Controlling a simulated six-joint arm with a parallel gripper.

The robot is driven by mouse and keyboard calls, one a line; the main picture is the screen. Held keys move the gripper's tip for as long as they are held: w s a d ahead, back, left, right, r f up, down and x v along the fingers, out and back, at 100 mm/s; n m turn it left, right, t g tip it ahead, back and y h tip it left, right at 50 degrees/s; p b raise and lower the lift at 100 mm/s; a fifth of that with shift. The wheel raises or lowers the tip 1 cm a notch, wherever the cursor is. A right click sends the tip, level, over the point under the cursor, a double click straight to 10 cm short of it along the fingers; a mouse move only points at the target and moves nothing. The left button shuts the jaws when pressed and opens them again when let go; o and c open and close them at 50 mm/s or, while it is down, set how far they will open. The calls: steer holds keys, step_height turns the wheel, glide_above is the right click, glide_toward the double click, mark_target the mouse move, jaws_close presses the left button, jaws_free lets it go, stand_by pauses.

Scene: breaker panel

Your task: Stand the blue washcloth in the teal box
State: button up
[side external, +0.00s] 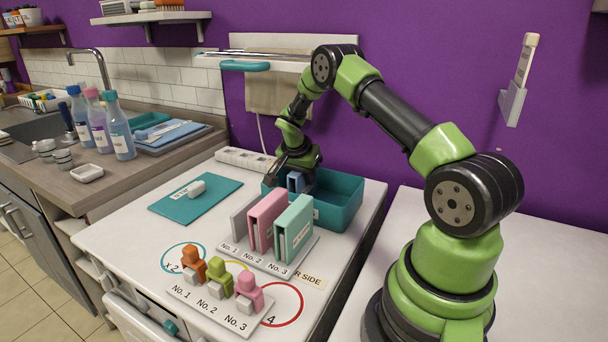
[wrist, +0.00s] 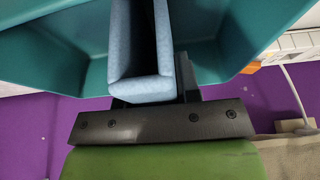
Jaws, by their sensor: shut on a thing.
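The teal box (side external: 340,201) stands at the back right of the white worktop, against the purple wall. My gripper (side external: 296,178) is at the left end of the box, pointing down. It is shut on the folded blue washcloth (side external: 295,182), of which only a small part shows in the side view. In the wrist view my gripper (wrist: 155,95) has the blue washcloth (wrist: 138,88) upright between its fingers, with the teal box (wrist: 225,50) around it on both sides. I cannot tell whether the cloth touches the box floor.
A rack with grey, pink and green folders (side external: 293,229) stands just in front of the box. A teal mat (side external: 195,200) with a small white roll lies to the left. Several coloured pegs (side external: 220,277) stand at the front. The right part of the box looks empty.

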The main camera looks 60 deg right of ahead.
steer(key=o, duration=0.9)
steer(key=shift+f, duration=0.1)
steer(key=v, duration=1.1)
steer(key=shift+a+r, duration=0.15)
steer(key=shift+r, duration=0.15)
steer(key=s+a+r+n+t+y, duration=0.1)
steer(key=s+a+r+n+t, duration=0.15)
steer(key=a+r, duration=0.35)
steer(key=s+a+r+n+t+y, duration=0.1)
steer(key=s+a+r+n, duration=0.15)
steer(key=a+r, duration=0.35)
steer(key=s+a+r+n+t+y, duration=0.1)
steer(key=s+a+n, duration=0.2)
steer(key=s+a, duration=0.1)
steer(key=s+a+r+n+t+y, duration=0.1)
steer(key=s+a+n+y, duration=0.1)
steer(key=s+a+n, duration=0.1)
steer(key=s+a+n+t+y, duration=0.1)
steer(key=s+a+n, duration=0.2)
steer(key=s+a, duration=0.3)
steer(key=shift+s+r+t, duration=0.35)
steer(key=shift+s+r, duration=0.05)
steer(key=shift+s, duration=0.45)
